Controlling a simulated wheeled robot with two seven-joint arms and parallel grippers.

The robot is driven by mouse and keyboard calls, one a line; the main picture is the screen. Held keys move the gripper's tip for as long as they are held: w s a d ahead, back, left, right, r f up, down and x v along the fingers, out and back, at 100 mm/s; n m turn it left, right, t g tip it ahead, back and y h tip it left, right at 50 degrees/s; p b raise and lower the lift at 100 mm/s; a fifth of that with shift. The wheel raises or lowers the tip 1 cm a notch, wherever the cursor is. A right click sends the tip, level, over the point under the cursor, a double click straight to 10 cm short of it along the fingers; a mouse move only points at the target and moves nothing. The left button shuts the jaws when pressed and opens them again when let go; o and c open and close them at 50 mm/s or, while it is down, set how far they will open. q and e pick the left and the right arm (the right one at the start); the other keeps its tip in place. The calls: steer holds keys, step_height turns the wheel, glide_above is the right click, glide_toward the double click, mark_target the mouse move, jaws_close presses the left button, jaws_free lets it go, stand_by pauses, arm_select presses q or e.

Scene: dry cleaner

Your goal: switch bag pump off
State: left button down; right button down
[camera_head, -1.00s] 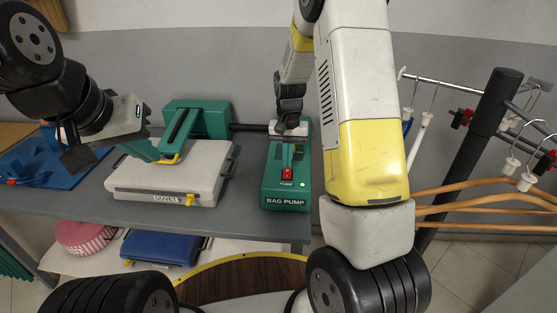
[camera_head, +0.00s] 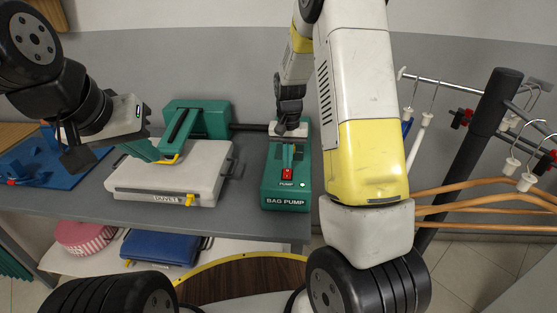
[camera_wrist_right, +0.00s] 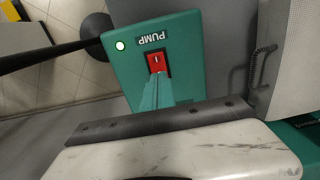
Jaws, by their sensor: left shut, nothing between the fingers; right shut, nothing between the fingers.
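The green bag pump (camera_head: 271,187) sits on the grey table, with its name on the front. Its red switch (camera_head: 287,174) is on the top face beside a green-white lit lamp (camera_head: 303,184). My right gripper (camera_head: 287,166) is shut and empty, with its green fingertips at the switch. In the right wrist view the fingertips (camera_wrist_right: 156,76) overlap the lower part of the red switch (camera_wrist_right: 157,59), and the lamp (camera_wrist_right: 120,45) glows; whether they touch the switch I cannot tell. My left gripper (camera_head: 165,159) is shut and empty above the pale case.
A pale grey case (camera_head: 135,180) with yellow latches lies left of the pump, with a green machine (camera_head: 210,119) behind it. A blue object (camera_head: 60,170) is at far left. A rack with wooden hangers (camera_head: 480,186) stands at right. A black hose runs behind the pump.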

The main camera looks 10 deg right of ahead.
steer(key=shift+f, duration=0.7)
stand_by(0.3)
steer(key=shift+r, duration=3.5)
steer(key=s+a+r+n+t+y, duration=0.1)
steer(key=s+r+n+t+y, duration=0.15)
steer(key=s+r, duration=1)
steer(key=s+a+r+n+t, duration=0.1)
steer(key=s+r+t, duration=0.2)
steer(key=s+r, duration=0.3)
steer(key=s, duration=0.5)
steer(key=shift+s+t, duration=0.35)
steer(key=shift+s, duration=0.05)
steer(key=shift+a, duration=0.1)
